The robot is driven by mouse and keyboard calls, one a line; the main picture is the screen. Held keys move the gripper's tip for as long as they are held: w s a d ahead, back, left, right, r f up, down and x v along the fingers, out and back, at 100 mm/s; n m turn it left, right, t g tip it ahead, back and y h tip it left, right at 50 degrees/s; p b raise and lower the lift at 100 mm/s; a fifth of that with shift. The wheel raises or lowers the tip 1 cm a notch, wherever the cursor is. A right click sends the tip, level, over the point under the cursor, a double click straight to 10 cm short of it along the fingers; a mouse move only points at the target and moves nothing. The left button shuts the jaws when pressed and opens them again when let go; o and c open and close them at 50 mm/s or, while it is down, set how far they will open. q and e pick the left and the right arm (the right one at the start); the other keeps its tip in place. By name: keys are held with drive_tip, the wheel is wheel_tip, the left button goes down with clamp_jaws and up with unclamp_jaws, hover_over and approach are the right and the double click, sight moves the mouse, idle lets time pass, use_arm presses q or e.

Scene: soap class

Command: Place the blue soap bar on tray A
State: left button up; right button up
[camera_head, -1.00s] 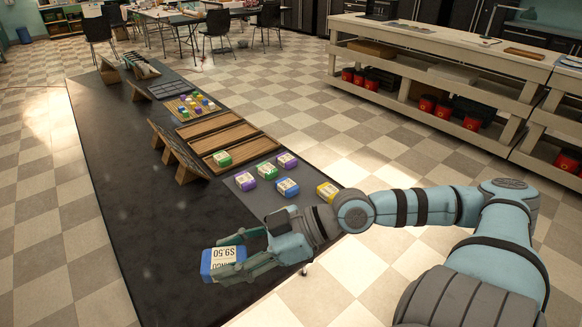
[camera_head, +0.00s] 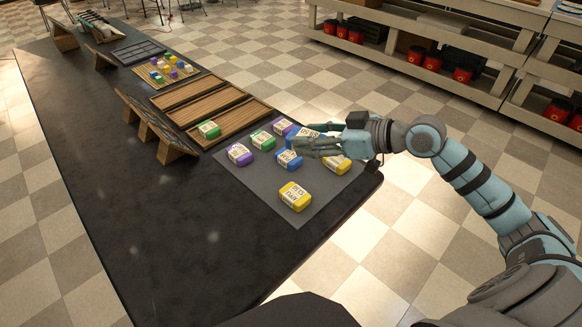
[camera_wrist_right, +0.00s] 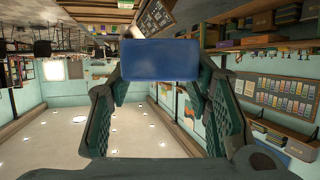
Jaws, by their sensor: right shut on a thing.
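My right gripper (camera_head: 312,144) is shut on a blue soap bar (camera_head: 298,132) above the grey mat, at the mat's far right part. In the right wrist view the blue bar (camera_wrist_right: 160,60) sits between the two fingers. A second blue soap bar (camera_head: 289,160) lies on the mat just below the gripper in the picture. Wooden trays stand in a row beyond the mat: a near tray (camera_head: 240,120) with a green soap bar (camera_head: 208,130) on it, and further empty ones (camera_head: 205,103). I cannot read which is tray A. My left gripper is not in view.
The grey mat (camera_head: 316,200) also holds purple (camera_head: 239,154), green (camera_head: 263,140) and yellow (camera_head: 295,196) soap bars. A slanted wooden rack (camera_head: 150,125) stands left of the trays. A board of small coloured pieces (camera_head: 168,82) lies farther back. The dark table is clear at front left.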

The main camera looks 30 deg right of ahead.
drive_tip(key=w+d+f+m+t+h+b, duration=0.2)
drive_tip(key=w+d+f+m+h+b, duration=0.15)
drive_tip(key=w+d, duration=0.4)
drive_tip(key=b, duration=0.4)
hover_over(312, 179)
wheel_tip(312, 179, down, 12)
drive_tip(key=shift+w+d, duration=0.1)
wheel_tip(312, 179, down, 6)
drive_tip(key=shift+r+b, duration=0.1)
drive_tip(key=shift+b, duration=1)
drive_tip(key=o, duration=0.9)
drive_tip(key=shift+f, duration=0.2)
drive_tip(key=o, duration=0.3)
